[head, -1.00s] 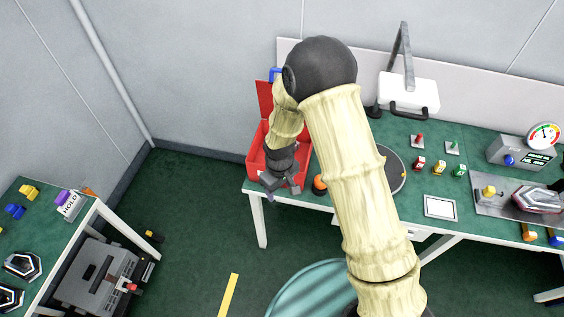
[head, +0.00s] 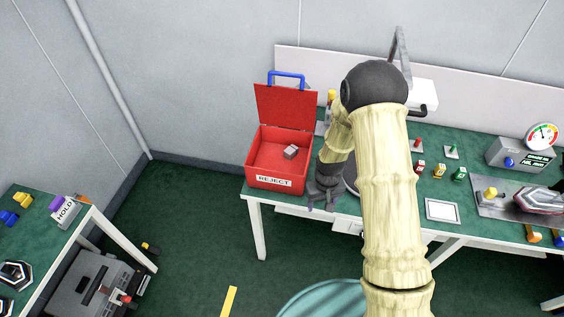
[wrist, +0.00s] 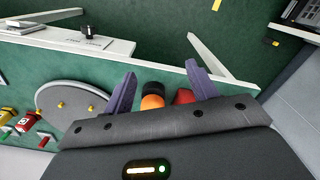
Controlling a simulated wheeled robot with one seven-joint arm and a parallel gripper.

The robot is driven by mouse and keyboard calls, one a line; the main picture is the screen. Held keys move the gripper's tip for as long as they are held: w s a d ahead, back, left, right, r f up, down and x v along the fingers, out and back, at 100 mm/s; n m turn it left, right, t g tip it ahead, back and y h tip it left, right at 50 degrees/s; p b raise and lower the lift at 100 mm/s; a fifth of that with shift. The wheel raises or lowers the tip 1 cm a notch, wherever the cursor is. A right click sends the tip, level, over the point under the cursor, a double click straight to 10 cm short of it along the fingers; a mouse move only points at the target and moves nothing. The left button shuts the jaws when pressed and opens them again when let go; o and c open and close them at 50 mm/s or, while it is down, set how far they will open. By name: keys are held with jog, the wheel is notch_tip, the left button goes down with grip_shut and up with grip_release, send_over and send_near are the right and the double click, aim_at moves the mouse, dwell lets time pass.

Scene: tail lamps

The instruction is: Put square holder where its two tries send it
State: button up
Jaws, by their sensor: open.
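A small grey square piece (head: 291,152), which looks like the square holder, lies inside the open red box labelled REJECT (head: 275,182). My gripper (head: 322,203) is right of the box, near the table's front edge, with nothing visible between its fingers. In the wrist view my gripper (wrist: 160,70) has its two fingers wide apart. An orange and black object (wrist: 152,101) and a red corner (wrist: 184,97), likely of the box, show beyond the gripper body there.
A round grey plate (wrist: 75,108) lies on the table, partly hidden by my arm in the head view. Red, yellow and green pieces (head: 439,171), a white-framed pad (head: 442,209) and a gauge unit (head: 515,155) stand to the right. A HOLD sign (head: 66,212) is on the left table.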

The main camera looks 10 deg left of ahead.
jog(key=shift+m, duration=0.8)
jog(key=shift+w+d+f+b, duration=0.15)
jog(key=shift+d+f, duration=0.15)
jog(key=shift+d, duration=0.35)
jog(key=shift+w+d+f+b, duration=0.15)
jog(key=shift+d+f, duration=0.2)
jog(key=shift+d, duration=0.3)
jog(key=shift+w+d+f+b, duration=0.15)
jog(key=shift+d+f, duration=0.15)
jog(key=shift+d, duration=0.35)
jog(key=shift+s, duration=0.1)
jog(key=s+d+r+m+t, duration=0.1)
jog(key=s+r, duration=0.3)
jog(key=r, duration=0.4)
jog(key=s+d+r, duration=0.3)
jog(key=s+r, duration=0.2)
jog(key=r, duration=0.3)
jog(key=s+d+r+m+t, duration=0.1)
jog(key=s+d+r, duration=0.1)
jog(key=s+r, duration=0.3)
notch_tip(320, 180, up, 4)
jog(key=shift+s+d+f+m+t, duration=0.1)
jog(key=shift+s+d+m+t, duration=0.1)
jog(key=shift+m+t, duration=0.1)
jog(key=shift+w, duration=0.1)
jog(key=shift+c, duration=0.2)
